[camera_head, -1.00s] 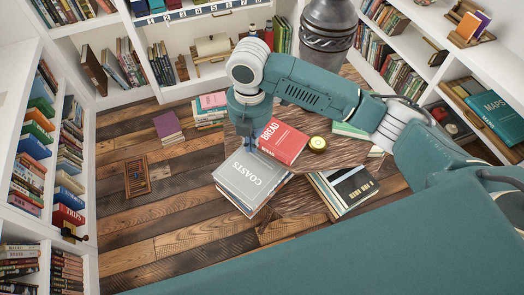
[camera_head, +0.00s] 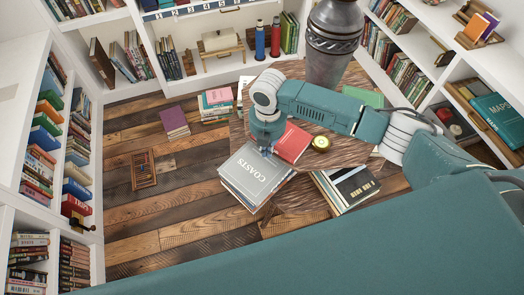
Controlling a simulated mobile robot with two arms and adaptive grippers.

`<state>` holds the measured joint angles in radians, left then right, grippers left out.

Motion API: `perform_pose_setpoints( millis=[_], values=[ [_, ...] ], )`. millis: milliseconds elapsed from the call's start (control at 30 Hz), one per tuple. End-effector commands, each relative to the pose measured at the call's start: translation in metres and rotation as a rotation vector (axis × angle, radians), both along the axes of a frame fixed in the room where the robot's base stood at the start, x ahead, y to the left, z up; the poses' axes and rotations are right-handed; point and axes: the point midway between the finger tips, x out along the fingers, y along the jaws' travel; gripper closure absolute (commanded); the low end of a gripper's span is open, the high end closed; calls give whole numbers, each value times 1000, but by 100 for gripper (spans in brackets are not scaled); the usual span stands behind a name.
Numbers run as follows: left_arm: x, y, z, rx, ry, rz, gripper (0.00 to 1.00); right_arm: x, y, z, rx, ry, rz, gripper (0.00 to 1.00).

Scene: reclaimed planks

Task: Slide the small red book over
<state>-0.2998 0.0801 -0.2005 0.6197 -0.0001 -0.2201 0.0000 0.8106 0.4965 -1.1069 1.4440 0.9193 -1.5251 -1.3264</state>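The small red book (camera_head: 294,142) lies on the wooden table (camera_head: 347,152), its left part and lettering hidden behind my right gripper. My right gripper (camera_head: 266,151) points down at the book's left side, above the edge of the grey COASTS book (camera_head: 254,175). Its fingertips are small and partly hidden, so I cannot tell whether they are open or whether they touch the red book. My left gripper is not in view.
A round brass object (camera_head: 321,143) sits just right of the red book. A green book (camera_head: 363,97) lies behind my arm. Book piles stand on the plank floor, with shelves around.

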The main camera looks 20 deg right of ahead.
Motion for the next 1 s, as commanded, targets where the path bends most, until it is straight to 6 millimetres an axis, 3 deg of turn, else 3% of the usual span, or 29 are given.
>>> perform_pose_setpoints(
  millis=[367, 667, 1000],
  values=[
    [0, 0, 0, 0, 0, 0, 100, 2, -2, 0, 0, 0, -1, 100],
    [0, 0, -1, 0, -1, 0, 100, 21, -33, 0, 0, 0, -2, 100],
    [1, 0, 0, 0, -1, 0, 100, 21, -32, 1, 1, 1, 0, 100]
  ],
)
